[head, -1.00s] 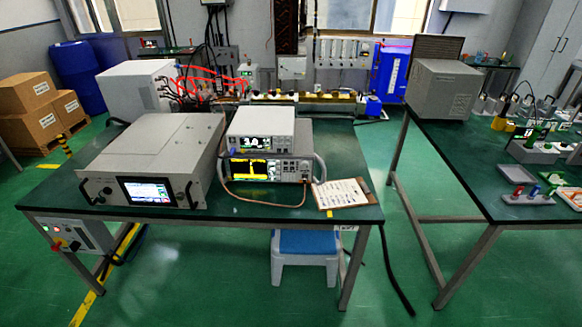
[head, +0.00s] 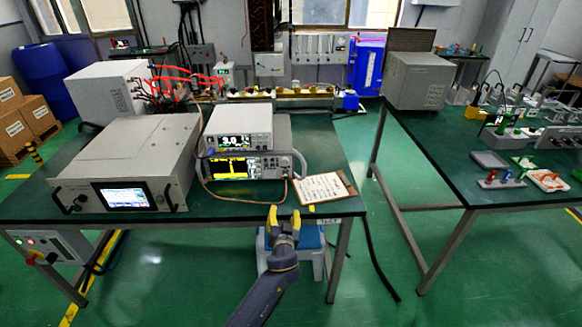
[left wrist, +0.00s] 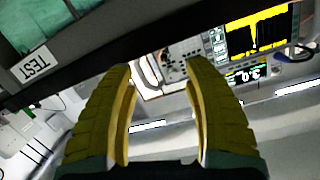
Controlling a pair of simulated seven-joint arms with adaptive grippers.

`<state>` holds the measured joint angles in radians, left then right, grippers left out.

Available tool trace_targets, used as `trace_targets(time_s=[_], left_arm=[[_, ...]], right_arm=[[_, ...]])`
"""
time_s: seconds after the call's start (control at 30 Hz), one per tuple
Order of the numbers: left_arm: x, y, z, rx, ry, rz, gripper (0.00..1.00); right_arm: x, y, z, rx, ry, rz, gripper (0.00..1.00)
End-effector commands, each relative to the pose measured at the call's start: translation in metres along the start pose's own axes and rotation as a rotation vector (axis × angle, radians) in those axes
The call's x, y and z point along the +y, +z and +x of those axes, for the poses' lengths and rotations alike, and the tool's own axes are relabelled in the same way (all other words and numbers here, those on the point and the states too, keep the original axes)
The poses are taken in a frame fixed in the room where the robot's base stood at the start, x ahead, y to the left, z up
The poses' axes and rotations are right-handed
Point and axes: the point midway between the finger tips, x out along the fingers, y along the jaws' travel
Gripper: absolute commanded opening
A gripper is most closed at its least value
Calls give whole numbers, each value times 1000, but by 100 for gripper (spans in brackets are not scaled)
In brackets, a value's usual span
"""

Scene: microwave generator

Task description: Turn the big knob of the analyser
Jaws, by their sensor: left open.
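The analyser (head: 244,167) is the grey instrument with a yellow-traced screen on the bench, under a smaller white instrument. Its big knob (head: 285,161) is a small round shape near the right end of its front panel. My left gripper (head: 284,214) has yellow fingers, open and empty, in front of the bench edge, below and apart from the knob. In the left wrist view the open fingers (left wrist: 160,66) show with the analyser's yellow screen (left wrist: 256,34) upper right, seemingly upside down. I cannot clearly pick out the knob there. My right gripper is not in view.
The white instrument (head: 238,130) rests on the analyser. A copper-coloured cable loops before the panel. A clipboard (head: 322,188) lies right of it. A large grey cabinet unit (head: 130,160) stands left. A blue stool (head: 308,238) is under the bench. A label (left wrist: 33,65) reads TEST.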

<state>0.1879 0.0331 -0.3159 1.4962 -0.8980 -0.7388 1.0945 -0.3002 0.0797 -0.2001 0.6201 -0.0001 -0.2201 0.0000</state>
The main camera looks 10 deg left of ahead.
Motion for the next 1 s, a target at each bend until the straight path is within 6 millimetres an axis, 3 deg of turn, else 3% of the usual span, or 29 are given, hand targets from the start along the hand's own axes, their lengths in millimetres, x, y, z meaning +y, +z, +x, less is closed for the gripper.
trace_targets(time_s=[0.03, 0.1, 0.23, 0.47, 1.0], left_arm=[[-5, -24, 2, 39, -19, -18, 52], [-11, -48, 2, 79, -41, -39, 52], [-19, -75, 2, 125, -67, -63, 52], [-22, -86, 18, 140, -75, -70, 52], [-29, -97, 108, 138, -74, -68, 52]], right_arm=[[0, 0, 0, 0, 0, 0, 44], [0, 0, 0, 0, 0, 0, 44], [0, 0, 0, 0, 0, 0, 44], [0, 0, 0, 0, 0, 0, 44], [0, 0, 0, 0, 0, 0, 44]])
